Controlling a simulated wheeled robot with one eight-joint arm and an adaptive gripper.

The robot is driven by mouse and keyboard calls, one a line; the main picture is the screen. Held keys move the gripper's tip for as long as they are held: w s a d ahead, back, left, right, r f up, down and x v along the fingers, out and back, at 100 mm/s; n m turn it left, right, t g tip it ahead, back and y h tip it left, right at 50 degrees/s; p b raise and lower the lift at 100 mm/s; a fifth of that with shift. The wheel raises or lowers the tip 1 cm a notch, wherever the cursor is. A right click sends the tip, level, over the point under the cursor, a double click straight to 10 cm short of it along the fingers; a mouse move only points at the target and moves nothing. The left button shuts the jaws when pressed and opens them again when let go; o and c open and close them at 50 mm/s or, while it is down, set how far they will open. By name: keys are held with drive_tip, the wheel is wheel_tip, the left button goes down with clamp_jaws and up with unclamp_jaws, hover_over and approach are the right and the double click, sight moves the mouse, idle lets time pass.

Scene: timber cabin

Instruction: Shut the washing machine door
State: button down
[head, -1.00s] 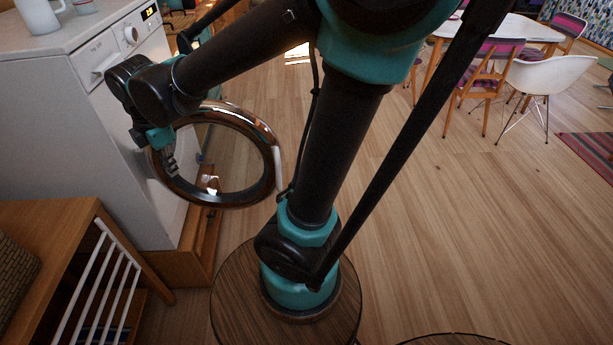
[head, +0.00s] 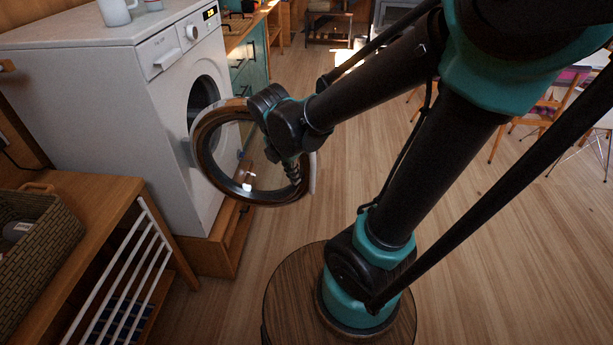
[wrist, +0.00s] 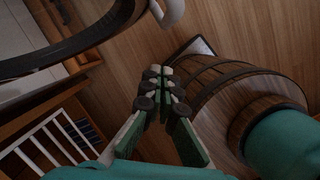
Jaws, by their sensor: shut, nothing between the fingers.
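The white washing machine (head: 165,128) stands at the left in the head view. Its round door (head: 201,146), a dark glossy ring with a clear middle, is swung wide open, hinged on the near side of the dark drum opening (head: 203,97). My gripper (head: 292,178) is in front of the door's free right side in the head view; whether it touches the ring I cannot tell there. In the wrist view the shut, empty fingers (wrist: 161,75) point toward the floor side of the door ring (wrist: 75,45), with the white handle part (wrist: 170,12) just beyond the tips.
A wooden bench with white bars (head: 150,240) and a wicker basket (head: 40,250) stand at the near left. A white mug (head: 115,12) is on the machine's top. Chairs (head: 540,110) are at the right. The wooden floor (head: 240,290) is mostly clear.

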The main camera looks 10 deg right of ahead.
drive_tip(key=shift+w+d+f, duration=0.7)
drive_tip(key=shift+d+f, duration=0.15)
drive_tip(key=shift+d, duration=0.15)
drive_tip(key=shift+w+d+f, duration=0.65)
drive_tip(key=shift+d+f, duration=0.2)
drive_tip(key=shift+d, duration=0.1)
